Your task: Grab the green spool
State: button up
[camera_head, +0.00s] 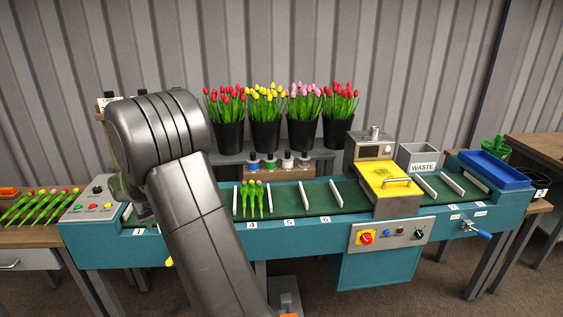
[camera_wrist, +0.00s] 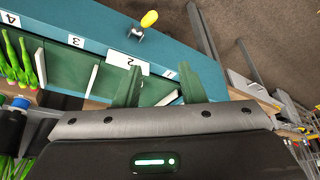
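In the head view my arm hides most of the gripper.
The teal conveyor (camera_head: 300,231) has white dividers and a tulip bunch (camera_head: 252,200) near label 4. A yellow-topped machine (camera_head: 385,185) stands right of the rack. Black tulip buckets (camera_head: 266,135) stand behind it. A blue tray (camera_head: 495,170) lies at the right end.

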aim_at(270, 161)
jog(key=i+j+z, duration=0.2)
jog(key=z, duration=0.3)
jog(key=i+j+z, duration=0.15)
jog(key=z, duration=0.3)
jog(key=i+j+z, duration=0.1)
jog(key=j+z, duration=0.4)
jog(key=i+j+z, duration=0.15)
jog(key=j, duration=0.75)
jog(key=j+z, duration=0.15)
jog(key=j, duration=0.7)
jog(key=i, duration=0.05)
